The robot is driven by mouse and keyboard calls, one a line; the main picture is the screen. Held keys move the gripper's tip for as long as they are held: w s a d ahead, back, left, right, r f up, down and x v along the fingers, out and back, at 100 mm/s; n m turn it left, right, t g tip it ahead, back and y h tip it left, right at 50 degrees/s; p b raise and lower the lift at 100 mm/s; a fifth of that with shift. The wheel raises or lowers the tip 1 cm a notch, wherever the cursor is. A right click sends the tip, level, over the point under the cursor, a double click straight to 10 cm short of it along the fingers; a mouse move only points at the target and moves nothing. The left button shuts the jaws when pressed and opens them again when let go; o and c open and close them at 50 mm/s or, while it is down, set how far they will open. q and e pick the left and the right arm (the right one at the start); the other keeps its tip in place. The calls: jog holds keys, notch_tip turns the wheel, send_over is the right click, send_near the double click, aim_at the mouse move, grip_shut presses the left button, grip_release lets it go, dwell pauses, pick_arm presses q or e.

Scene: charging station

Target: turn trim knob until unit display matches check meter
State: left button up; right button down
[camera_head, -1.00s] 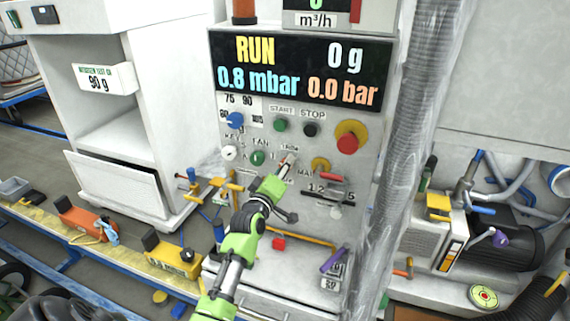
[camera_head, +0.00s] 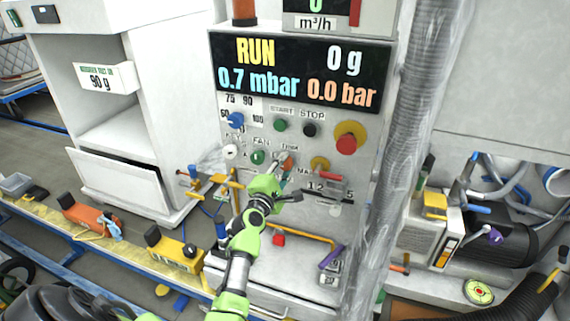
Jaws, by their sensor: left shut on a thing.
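The unit display (camera_head: 300,70) on the upright panel reads RUN, 0 g, 0.7 mbar and 0.0 bar. The trim knob (camera_head: 287,161), a small orange-red part under a small label, is mostly hidden by my left gripper (camera_head: 283,172). That gripper reaches up from below with its green arm and is shut on the knob at the panel face. I cannot tell for sure which device is the check meter. A label-like readout (camera_head: 104,77) on the white cabinet at left shows 90 g. My right gripper is not in view.
Close to my gripper are the green fan knob (camera_head: 258,157), a yellow-based selector (camera_head: 320,164) and a red stop button (camera_head: 347,144) on yellow. A blue knob (camera_head: 235,120) is up left. A plastic-wrapped hose (camera_head: 412,130) borders the panel's right side.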

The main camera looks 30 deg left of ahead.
pick_arm(q)
jog(key=shift+n+p, duration=0.4)
jog(key=shift+n, duration=1.3)
jog(key=o, duration=1.1)
jog(key=v, duration=1.2)
jog(key=shift+f, duration=0.1)
